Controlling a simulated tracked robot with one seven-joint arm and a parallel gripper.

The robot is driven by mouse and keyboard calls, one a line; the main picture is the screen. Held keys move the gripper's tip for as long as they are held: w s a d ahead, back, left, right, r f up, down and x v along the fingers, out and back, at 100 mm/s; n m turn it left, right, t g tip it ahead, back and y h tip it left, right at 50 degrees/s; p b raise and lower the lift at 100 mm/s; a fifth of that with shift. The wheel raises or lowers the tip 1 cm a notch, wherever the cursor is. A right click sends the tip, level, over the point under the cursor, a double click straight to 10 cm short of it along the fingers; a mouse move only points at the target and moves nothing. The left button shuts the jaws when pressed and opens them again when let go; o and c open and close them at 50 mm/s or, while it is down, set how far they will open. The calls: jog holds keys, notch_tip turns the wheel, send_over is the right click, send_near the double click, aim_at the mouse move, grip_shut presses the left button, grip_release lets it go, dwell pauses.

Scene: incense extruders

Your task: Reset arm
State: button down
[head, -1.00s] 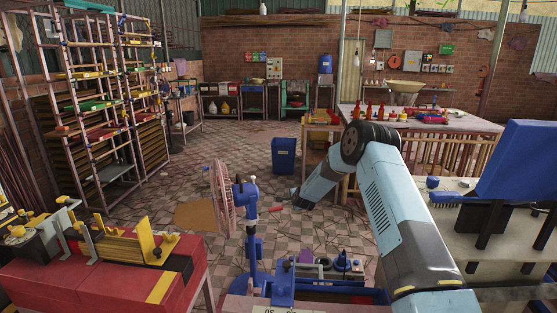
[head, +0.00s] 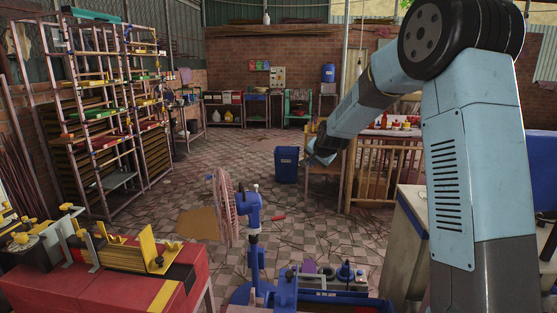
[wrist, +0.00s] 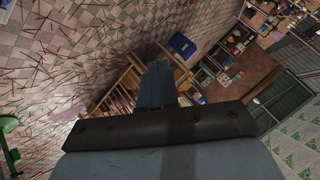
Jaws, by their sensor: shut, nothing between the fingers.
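My gripper (wrist: 156,84) shows in the wrist view with its dark blue fingers closed together and nothing between them. In the head view my light blue arm rises high on the right, bends at a large dark joint at the top, and slopes down to the left. Its far end, with my gripper (head: 318,154), is small there, and the fingers are hard to make out. It appears in front of the wooden table's left end, to the right of a blue bin (head: 286,165).
A blue fan (head: 247,205) stands in front. A red bench (head: 95,275) with yellow-black fixtures is at left, with tall racks (head: 105,120) behind. A slatted wooden table (head: 385,175) stands behind my arm. The tiled floor (head: 235,150) at mid-left is largely open, with scattered sticks.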

jog(key=s+d+r+n+g, duration=0.15)
jog(key=s+r, duration=0.25)
jog(key=s, duration=0.4)
jog(key=s+d+r+n+h, duration=0.1)
jog(key=s+d+r, duration=0.25)
jog(key=s, duration=0.45)
jog(key=s+d+r+n, duration=0.1)
jog(key=s+r, duration=0.3)
jog(key=s, duration=0.4)
jog(key=s+d+f+n+g, duration=0.1)
jog(key=s+d, duration=0.1)
jog(key=s, duration=1.1)
jog(key=s+d+f+n+g+h, duration=0.1)
jog(key=s+d+n, duration=0.1)
jog(key=s, duration=1.1)
jog(key=shift+s+d, duration=0.3)
jog(key=shift+d, duration=0.2)
jog(key=shift+n, duration=0.25)
jog(key=shift+s+a, duration=0.1)
jog(key=shift+s, duration=0.05)
